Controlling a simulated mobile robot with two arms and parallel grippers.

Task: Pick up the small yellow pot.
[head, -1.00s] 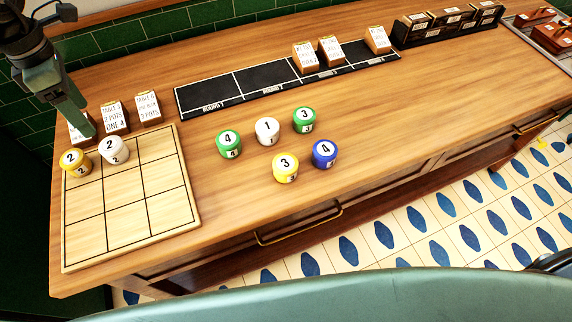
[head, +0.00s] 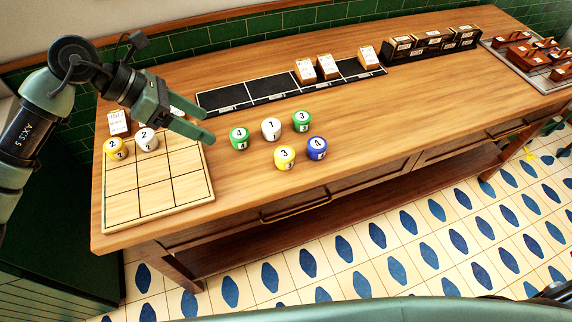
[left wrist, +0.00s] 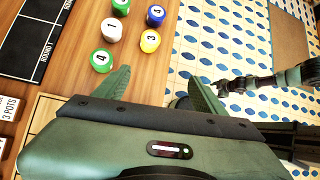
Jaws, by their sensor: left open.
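Two yellow pots are in the head view. One marked 2 (head: 115,148) stands on the back left of the gridded board; the other, marked 3 (head: 285,157), stands on the bare counter. Their sizes look alike. The yellow 3 pot also shows in the left wrist view (left wrist: 150,41). My left gripper (head: 207,124) is open and empty over the board's right back corner, left of the green 4 pot (head: 239,138). In the left wrist view its spread fingers (left wrist: 158,76) point towards the counter pots, with nothing between them. A dark arm, seemingly my right (left wrist: 240,84), shows there too; its jaws are unclear.
A white 2 pot (head: 147,139) stands beside the yellow 2 pot. White 1 (head: 271,129), green 3 (head: 302,121) and blue 4 (head: 317,148) pots cluster around the yellow 3 pot. A black strip (head: 245,97) and ticket cards (head: 119,123) lie behind. The counter's front is clear.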

